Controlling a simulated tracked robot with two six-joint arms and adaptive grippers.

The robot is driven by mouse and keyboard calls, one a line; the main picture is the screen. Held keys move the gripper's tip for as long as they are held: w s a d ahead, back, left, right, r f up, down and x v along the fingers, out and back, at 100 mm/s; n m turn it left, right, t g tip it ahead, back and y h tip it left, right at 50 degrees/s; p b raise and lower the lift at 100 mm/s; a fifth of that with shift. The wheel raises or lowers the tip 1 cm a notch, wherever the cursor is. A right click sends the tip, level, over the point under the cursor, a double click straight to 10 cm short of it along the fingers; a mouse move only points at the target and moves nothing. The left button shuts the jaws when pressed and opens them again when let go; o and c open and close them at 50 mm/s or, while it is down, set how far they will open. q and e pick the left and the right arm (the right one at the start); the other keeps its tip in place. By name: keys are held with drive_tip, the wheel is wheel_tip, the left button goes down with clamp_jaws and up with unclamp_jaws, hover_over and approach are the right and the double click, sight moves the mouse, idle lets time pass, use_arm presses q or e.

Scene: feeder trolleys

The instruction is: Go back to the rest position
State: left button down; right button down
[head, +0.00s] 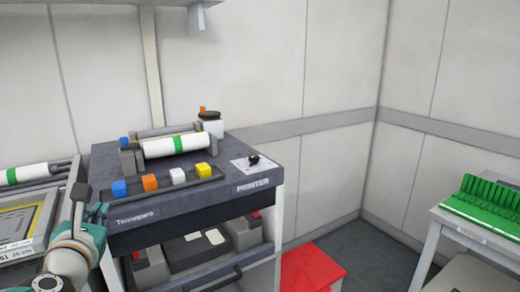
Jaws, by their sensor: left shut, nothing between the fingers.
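My left arm comes in at the lower left of the head view. Its gripper (80,193) points away from me, beside the left edge of the dark printer trolley (205,205). The gripper is shut with nothing in it. My right gripper is out of view. I cannot tell from this frame whether the gripper touches the trolley.
The trolley bears a white roller with a green band (178,145), blue, orange, white and yellow blocks, and a black knob (253,159). A red box (312,268) stands on the floor right of it. Green racks (485,204) stand on a right-hand table. Floor between is clear.

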use_arm(q)
drive_tip(key=w+d+f+m+g+h+p, duration=0.1)
drive_tip(key=d+f+m+g+h+p, duration=0.2)
drive_tip(key=d+f+m, duration=0.8)
drive_tip(key=f+m+g+h+p, duration=0.25)
drive_tip(key=f+m, duration=0.55)
drive_tip(key=f, duration=0.9)
drive_tip(key=s+d+f+m+g+h+p, duration=0.1)
drive_tip(key=s+d+f+m+g, duration=0.4)
drive_tip(key=s, duration=0.6)
drive_tip(key=s+d+f+m+g+h+p, duration=0.2)
drive_tip(key=s+d+f+m+g+h, duration=0.1)
drive_tip(key=s+f+m, duration=0.7)
wheel_tip(320, 180, down, 3)
drive_tip(key=s+d+g, duration=0.1)
drive_tip(key=d, duration=0.1)
drive_tip(key=shift+d+r+g+p, duration=0.2)
drive_tip(key=shift+d+g+p, duration=0.1)
drive_tip(key=shift+d+g, duration=0.05)
drive_tip(key=shift+w, duration=0.1)
